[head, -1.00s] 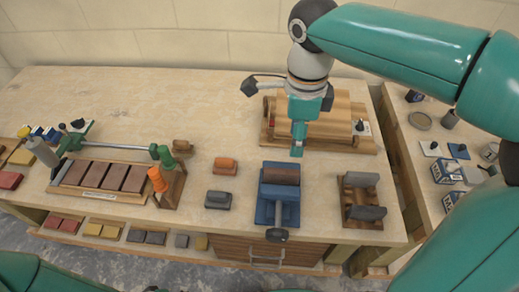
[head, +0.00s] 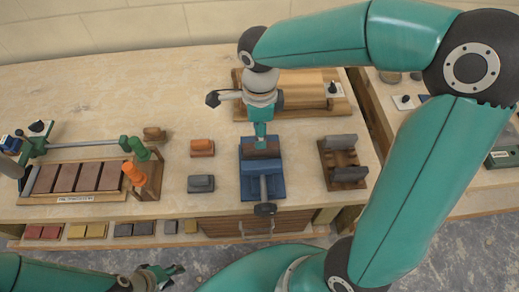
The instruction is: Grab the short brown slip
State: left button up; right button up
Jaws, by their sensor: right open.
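A short brown slip (head: 262,153) lies at the back end of a blue vise (head: 263,185) on the workbench. My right gripper (head: 260,137) is open, pointing down at the slip. Its fingertips overlap the slip's back edge in the picture; I cannot tell whether they touch it. Several brown slips (head: 89,177) lie in a row on a wooden board at the left. My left gripper (head: 163,277) is low at the bottom edge, in front of the bench and away from the slips. Its finger opening is too small to read.
An orange-topped block (head: 202,147) and a grey block (head: 201,183) stand left of the vise. A wooden rack with grey pieces (head: 343,158) stands to its right. A green-and-orange clamp tool (head: 135,165) is at the left. The back left of the bench is clear.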

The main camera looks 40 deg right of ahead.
aim_at(261, 151)
jog(key=shift+s+f, duration=0.2)
jog(key=shift+f, duration=0.4)
notch_tip(261, 151, down, 4)
jog(key=shift+f+p, duration=0.1)
jog(key=shift+p, duration=0.55)
jog(key=shift+w, duration=0.1)
grip_shut()
